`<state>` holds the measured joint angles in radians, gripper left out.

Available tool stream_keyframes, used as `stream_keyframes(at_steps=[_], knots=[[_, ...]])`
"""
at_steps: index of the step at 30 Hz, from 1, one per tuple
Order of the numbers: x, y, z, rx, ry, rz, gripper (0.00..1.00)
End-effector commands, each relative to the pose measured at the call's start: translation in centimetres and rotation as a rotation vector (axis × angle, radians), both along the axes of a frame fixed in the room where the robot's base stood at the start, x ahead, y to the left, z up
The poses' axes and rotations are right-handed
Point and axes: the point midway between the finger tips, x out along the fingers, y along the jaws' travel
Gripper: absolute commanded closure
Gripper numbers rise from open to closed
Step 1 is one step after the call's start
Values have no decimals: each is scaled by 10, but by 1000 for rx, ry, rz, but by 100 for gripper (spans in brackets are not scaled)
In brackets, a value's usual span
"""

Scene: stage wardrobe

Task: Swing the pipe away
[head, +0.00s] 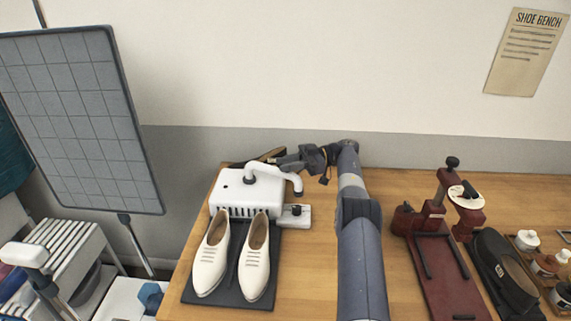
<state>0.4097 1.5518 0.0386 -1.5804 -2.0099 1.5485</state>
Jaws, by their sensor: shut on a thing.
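A white machine (232,194) with a slotted front stands at the left end of the wooden bench. Its white curved pipe (270,171) rises from the top and reaches right, its end bending down above a small white side plate (296,217) with a dark knob. My gripper (281,162) comes in from the right, at the far side of the pipe, and is shut on it. The fingertips are small here and the exact contact is partly hidden.
A pair of cream shoes (209,258) stands on a dark mat (232,297) in front of the machine. A dark object (267,155) lies behind it. A red press (436,260), a black shoe (503,271) and a tray of jars are at right. A grey panel (78,110) stands left.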

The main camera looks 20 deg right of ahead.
Motion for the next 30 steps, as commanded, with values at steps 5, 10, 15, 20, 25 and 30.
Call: stream_keyframes(at_steps=[5,10,15,20,25,30], knots=[[1,3,4,0,-7,2,69],[0,1,2,0,-3,1,55],[0,1,1,0,-2,0,54],[0,0,2,0,-1,0,54],[0,0,16,-1,-3,0,54],[0,1,41,0,-1,0,54]])
